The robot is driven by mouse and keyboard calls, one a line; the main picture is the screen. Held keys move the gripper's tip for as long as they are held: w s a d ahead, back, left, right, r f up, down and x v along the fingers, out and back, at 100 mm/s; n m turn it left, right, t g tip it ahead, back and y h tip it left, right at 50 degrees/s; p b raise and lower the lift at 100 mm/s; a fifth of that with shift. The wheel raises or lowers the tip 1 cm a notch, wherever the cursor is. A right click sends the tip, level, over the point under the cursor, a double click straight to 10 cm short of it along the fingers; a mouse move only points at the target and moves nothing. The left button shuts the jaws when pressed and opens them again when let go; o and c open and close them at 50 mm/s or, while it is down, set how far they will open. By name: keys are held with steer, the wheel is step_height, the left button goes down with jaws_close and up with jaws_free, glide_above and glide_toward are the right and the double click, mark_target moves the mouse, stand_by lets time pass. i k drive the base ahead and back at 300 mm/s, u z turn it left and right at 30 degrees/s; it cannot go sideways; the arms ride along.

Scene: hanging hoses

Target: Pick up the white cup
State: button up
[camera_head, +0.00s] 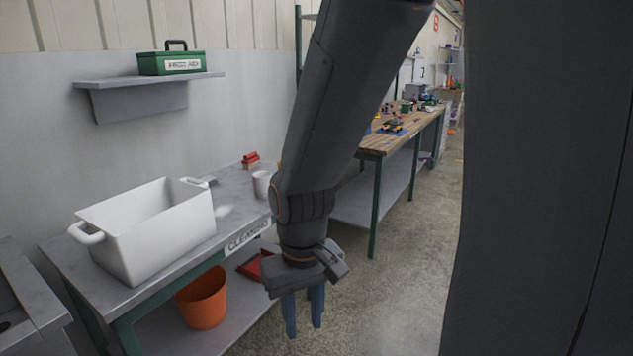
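A white cup (261,184) stands upright on the grey tabletop of the cleaning bench, near its right end. My arm passes just to the right of the cup in the picture. My gripper (304,335) points down over the open floor in front of the bench, lower than the tabletop and apart from the cup. Its two blue fingers are spread with a gap between them, and nothing shows between them.
A large white tub (160,240) with handles fills much of the bench (232,222). Red items (251,160) lie behind the cup. An orange bucket (203,300) stands on the lower shelf. A wooden workbench (385,142) stands farther back. Bare floor (400,270) lies right of my gripper.

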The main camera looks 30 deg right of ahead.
mark_target(261, 179)
steer(key=z, duration=0.25)
steer(key=k, duration=0.65)
steer(key=z, duration=0.2)
steer(key=i, duration=1.45)
steer(key=u, duration=0.8)
